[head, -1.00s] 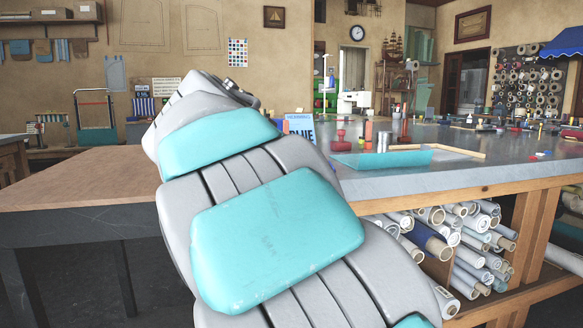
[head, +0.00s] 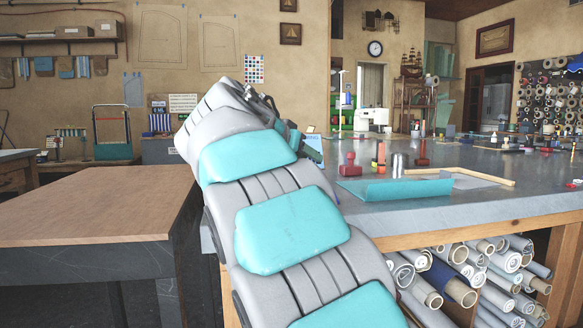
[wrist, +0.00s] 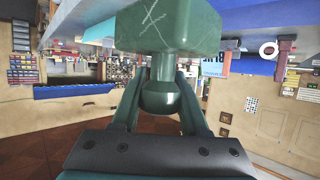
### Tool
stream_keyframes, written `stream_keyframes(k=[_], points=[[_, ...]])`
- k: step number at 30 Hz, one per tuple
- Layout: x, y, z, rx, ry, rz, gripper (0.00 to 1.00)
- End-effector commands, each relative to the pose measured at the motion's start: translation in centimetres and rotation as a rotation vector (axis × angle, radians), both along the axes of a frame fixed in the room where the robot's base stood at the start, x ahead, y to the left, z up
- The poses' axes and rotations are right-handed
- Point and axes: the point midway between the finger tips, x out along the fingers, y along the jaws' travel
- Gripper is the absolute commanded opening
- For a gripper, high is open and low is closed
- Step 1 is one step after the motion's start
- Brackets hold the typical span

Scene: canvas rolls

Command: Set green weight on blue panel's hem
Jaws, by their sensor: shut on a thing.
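My gripper (wrist: 160,85) is shut on the green weight (wrist: 168,28), a dark green block with a scratched X and a rounded neck between the fingers. A teal sheet (head: 395,188) lies on the grey table's near edge in the head view.
A red stamp-like object (head: 349,165), a metal cylinder (head: 398,165) and a wooden strip (head: 470,173) are on the grey table (head: 500,195). A bare brown table (head: 90,205) stands at the left. Fabric rolls (head: 465,285) fill the shelf below.

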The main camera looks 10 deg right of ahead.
Motion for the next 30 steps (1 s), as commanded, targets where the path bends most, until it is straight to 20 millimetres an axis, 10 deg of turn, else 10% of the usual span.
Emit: stream_keyframes(k=[30], points=[[10.3,1.3,-0.7,0.0,-0.004,0.001,0.0]])
